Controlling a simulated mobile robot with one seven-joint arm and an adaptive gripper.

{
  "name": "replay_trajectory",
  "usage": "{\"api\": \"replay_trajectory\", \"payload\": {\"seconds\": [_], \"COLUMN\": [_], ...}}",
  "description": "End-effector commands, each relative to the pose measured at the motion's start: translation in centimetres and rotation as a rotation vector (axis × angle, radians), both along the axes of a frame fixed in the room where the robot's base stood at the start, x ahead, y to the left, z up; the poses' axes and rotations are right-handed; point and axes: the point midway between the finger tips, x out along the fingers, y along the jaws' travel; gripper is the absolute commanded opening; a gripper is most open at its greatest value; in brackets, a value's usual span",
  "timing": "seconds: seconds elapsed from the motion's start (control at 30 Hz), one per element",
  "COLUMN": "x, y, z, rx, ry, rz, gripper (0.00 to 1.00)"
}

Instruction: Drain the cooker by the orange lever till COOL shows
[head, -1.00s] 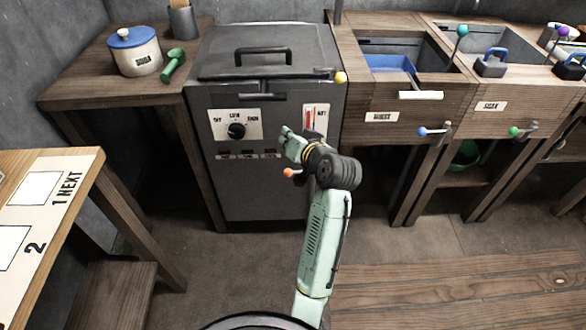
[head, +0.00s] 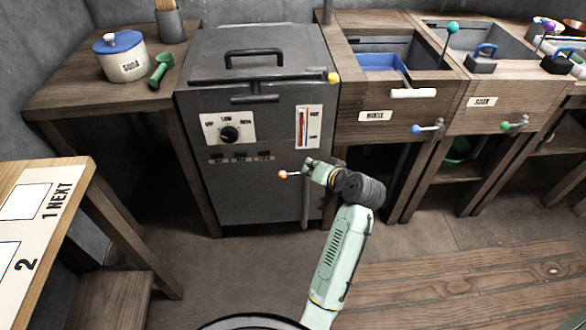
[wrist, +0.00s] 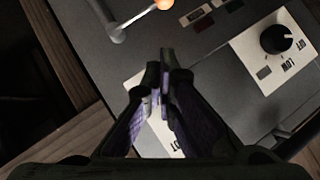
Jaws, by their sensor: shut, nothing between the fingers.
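The cooker (head: 258,190) is a dark grey box with its lid closed. Its orange lever (head: 283,174) is an orange ball on a short metal rod pointing left on the lower front; the ball and rod also show at the top of the wrist view (wrist: 164,4). A gauge (head: 308,127) with a red column stands on the front at right, marked HOT at the top; its lower mark is too small to read. My gripper (head: 310,166) is shut and empty, in front of the cooker, just right of the orange ball. In the wrist view its fingertips (wrist: 160,68) are apart from the lever.
A dial (head: 229,133) and a row of dark small labels (head: 240,157) are on the cooker front. A yellow-tipped bar (head: 333,77) crosses the lid edge. A wooden counter with sinks (head: 400,60) stands at right, a table (head: 40,220) at left.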

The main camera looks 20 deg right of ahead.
Motion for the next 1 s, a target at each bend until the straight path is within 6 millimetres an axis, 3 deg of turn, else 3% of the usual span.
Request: {"api": "replay_trajectory", "payload": {"seconds": [0.33, 0.6, 1.0], "x": [6.1, 6.7, 6.8], "y": [1.0, 2.6, 2.8], "z": [-3.8, -6.5, -6.9], "rx": [-0.001, -0.001, -0.002], "ry": [0.003, 0.001, 0.000], "rz": [0.002, 0.000, 0.000], "gripper": [0.00, 0.00, 0.00]}}
